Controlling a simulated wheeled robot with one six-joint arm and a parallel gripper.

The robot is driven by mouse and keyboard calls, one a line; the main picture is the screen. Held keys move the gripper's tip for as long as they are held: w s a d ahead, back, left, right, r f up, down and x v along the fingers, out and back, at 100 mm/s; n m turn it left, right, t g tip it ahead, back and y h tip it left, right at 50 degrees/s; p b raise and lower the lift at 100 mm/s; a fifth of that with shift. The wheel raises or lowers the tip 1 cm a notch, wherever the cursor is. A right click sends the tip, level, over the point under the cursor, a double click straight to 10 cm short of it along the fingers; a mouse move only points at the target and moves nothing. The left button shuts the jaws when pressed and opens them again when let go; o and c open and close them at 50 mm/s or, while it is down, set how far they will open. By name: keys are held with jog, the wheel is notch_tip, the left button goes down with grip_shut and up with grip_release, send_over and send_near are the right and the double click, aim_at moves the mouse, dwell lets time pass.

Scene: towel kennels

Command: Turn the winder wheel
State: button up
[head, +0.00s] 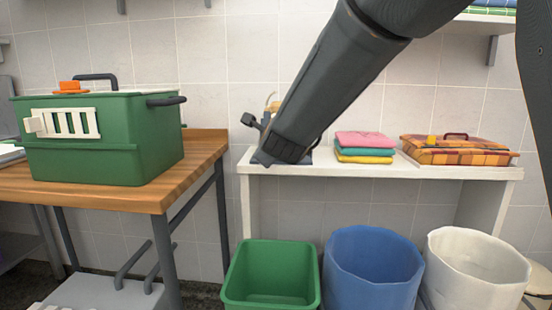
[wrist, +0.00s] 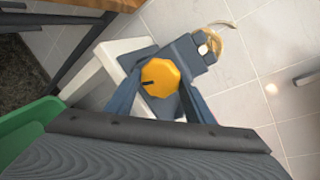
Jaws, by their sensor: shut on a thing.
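The winder is a dark grey-blue device on the left end of the white shelf, with a round tan part (wrist: 228,45) at its far end. In the wrist view its yellow-orange faceted wheel (wrist: 160,77) has a small black mark on its lower left. My gripper (wrist: 163,92) has its two blue-grey fingers on either side of the wheel, shut on it.
The white shelf (head: 380,172) holds folded towels (head: 364,147) and a checked orange case (head: 458,151). A green kennel (head: 95,140) stands on the wooden table (head: 205,146) at left. Below are green (head: 270,272), blue (head: 372,268) and white (head: 476,270) bins. Tiled wall stands close behind.

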jog(key=shift+f+m+y+b, duration=0.35)
jog(key=shift+m+b, duration=0.45)
jog(key=shift+b, duration=2.25)
jog(key=shift+r+m+y+b, duration=0.25)
jog(key=shift+m+b, duration=0.15)
jog(key=shift+b, duration=1.15)
jog(key=o, duration=1.1)
jog(key=shift+d, duration=0.1)
jog(key=p+v, duration=0.1)
jog(key=v, duration=0.6)
jog(key=shift+s+p, duration=0.3)
jog(key=shift+s, duration=0.1)
